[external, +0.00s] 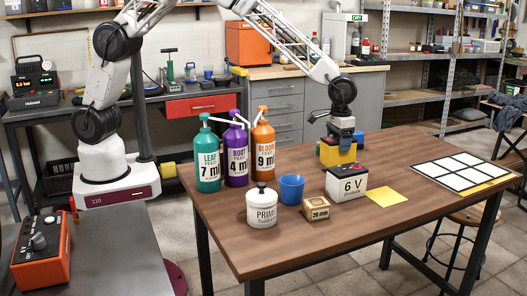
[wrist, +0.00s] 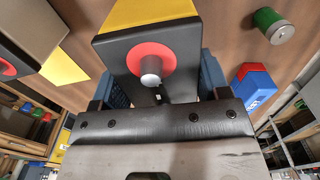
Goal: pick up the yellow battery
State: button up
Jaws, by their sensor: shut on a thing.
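The yellow battery (external: 337,154) is a yellow and black block over the back middle of the table, behind the white 6 V battery (external: 346,188). My gripper (external: 341,137) comes down on it from above, its blue fingers at the battery's top. In the wrist view the yellow battery (wrist: 148,14) sits between the two blue fingers (wrist: 163,88), its black end with a red ring and metal terminal facing the camera. The fingers are shut on it. I cannot tell whether its underside touches the table.
On the wooden table (external: 240,240) stand teal (external: 208,160), purple (external: 237,155) and orange (external: 263,148) pump bottles, a white jar (external: 262,210), blue cup (external: 291,190) and small wooden block (external: 316,209). A yellow sheet (external: 384,197) and white gridded panel (external: 460,170) lie right; between them is clear.

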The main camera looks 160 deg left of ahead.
jog(key=shift+r, duration=3.8)
